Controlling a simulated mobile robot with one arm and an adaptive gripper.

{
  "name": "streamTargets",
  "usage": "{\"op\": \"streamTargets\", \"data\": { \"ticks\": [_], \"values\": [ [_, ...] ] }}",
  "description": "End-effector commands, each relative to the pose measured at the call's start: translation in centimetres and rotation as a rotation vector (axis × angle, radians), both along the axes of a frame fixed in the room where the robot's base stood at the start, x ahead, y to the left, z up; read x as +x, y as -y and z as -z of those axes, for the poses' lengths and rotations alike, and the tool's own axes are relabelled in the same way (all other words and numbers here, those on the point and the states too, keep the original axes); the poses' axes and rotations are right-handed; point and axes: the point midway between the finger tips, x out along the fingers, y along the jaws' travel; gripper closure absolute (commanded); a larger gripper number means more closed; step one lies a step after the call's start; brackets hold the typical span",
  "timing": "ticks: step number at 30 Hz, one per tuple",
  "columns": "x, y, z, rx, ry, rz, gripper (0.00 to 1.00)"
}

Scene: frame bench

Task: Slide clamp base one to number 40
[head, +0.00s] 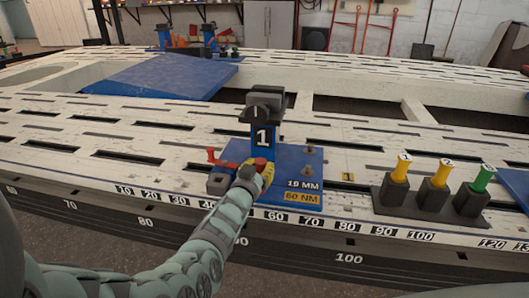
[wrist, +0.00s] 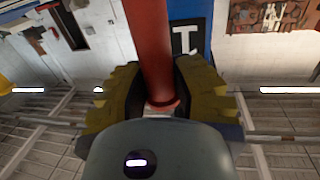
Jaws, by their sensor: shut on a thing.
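Clamp base one is a blue block with an upright post marked 1 (head: 263,138) and a dark clamp head on top. Its blue plate (head: 290,160) carries the labels 19 MM and 60 NM and sits on the slotted white bench. Its left end is near the 40 label (head: 207,205); its right end is near 70. My gripper (head: 258,170) is at the plate's left front, shut on a red handle. In the wrist view the red handle (wrist: 152,50) passes between the yellow-padded fingers (wrist: 158,92). My arm covers the scale between 40 and 60.
A dark rack (head: 418,202) with two yellow-topped pieces and a green-topped one stands to the right. The bench (head: 70,165) left of the base is clear. Another blue clamp (head: 190,40) stands at the back.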

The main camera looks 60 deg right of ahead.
Motion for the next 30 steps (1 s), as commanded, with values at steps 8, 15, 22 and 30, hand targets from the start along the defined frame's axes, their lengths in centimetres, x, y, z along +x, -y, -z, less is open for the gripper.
{"op": "streamTargets", "data": {
  "ticks": [8, 15, 22, 30],
  "values": [
    [0.5, 0.3, -1.7, -0.043, 0.006, -0.002, 0.63],
    [0.6, 0.1, -1.2, -0.031, 0.003, -0.004, 0.43],
    [0.5, 0.0, -0.6, -0.016, 0.000, -0.006, 0.43],
    [0.4, -0.3, -0.3, -0.011, -0.002, -0.006, 0.43]
  ]
}}
